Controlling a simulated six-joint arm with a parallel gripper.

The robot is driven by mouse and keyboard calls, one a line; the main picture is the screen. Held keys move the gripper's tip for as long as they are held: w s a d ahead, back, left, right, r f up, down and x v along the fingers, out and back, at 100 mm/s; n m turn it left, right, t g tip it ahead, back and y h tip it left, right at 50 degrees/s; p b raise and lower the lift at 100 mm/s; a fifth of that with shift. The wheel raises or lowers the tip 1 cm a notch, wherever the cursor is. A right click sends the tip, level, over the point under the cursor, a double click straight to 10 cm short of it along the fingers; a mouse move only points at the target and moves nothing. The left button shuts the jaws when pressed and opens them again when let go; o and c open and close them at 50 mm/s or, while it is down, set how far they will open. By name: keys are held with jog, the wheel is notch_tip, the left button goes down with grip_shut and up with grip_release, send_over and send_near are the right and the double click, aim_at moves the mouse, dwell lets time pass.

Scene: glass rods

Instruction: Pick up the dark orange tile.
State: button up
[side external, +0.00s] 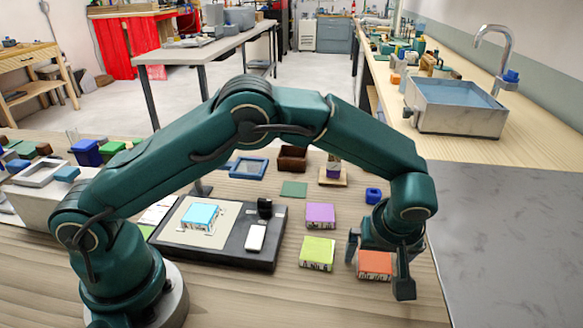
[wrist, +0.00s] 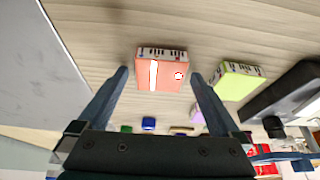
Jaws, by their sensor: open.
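The dark orange tile (side external: 375,264) is a boxy block on the wooden table at the front right. It also shows in the wrist view (wrist: 163,75), with a white stripe and a small round mark on its face. My gripper (side external: 378,270) is open and empty. In the side view its fingers are on either side of the tile, one at its left and one at its right front. In the wrist view the tile shows between and just beyond the fingertips (wrist: 158,75), with gaps on both sides. I cannot tell the exact height of the fingertips over the table.
A yellow-green block (side external: 317,253) stands left of the tile, with a purple block (side external: 320,215) behind it. A small blue ring-like piece (side external: 373,195) lies behind my gripper. A dark tray (side external: 215,250) holds a light blue block (side external: 201,216). The table in front is clear.

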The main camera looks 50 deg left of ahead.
grip_shut()
jog(key=shift+r, duration=0.1)
